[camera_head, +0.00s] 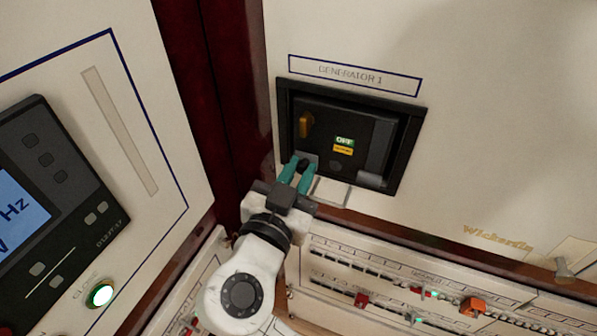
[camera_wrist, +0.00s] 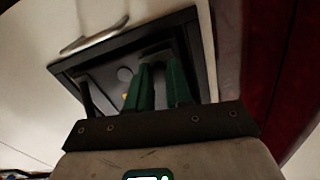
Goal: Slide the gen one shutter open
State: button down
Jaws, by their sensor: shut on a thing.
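The GENERATOR 1 unit is a black-framed recess (camera_head: 408,150) in the cream wall panel, under a blue-bordered label (camera_head: 355,75). Inside are a dark face with a green OFF tag (camera_head: 345,142), a yellow tag below it and an orange lever (camera_head: 306,124) at left. My gripper (camera_head: 298,170) is at the recess's lower left corner, its teal fingers shut on a small dark piece (camera_head: 303,164), apparently the shutter's grip. The wrist view shows the fingers (camera_wrist: 160,85) reaching into the black frame (camera_wrist: 206,60); they hide most of the held piece. How far the shutter is open is unclear.
A dark red post (camera_head: 215,80) stands left of the unit. Further left is a panel with a Hz display (camera_head: 20,210) and a lit green button (camera_head: 100,294). Below are breaker rows (camera_head: 400,270) with red and orange switches (camera_head: 472,307).

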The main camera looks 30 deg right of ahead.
aim_at(335, 165)
jog(key=shift+s+d+b, duration=0.35)
jog(key=shift+s+d, duration=0.35)
jog(key=shift+s, duration=0.25)
jog(key=shift+s+d+b, duration=0.35)
jog(key=shift+s+d, duration=0.35)
jog(key=shift+s, duration=0.25)
jog(key=c, duration=1)
grip_release()
jog(key=shift+s, duration=0.1)
jog(key=b+v, duration=0.1)
jog(key=v, duration=0.9)
jog(key=shift+s+a+b, duration=0.2)
jog(key=shift+a+b, duration=0.15)
jog(key=shift+b, duration=0.05)
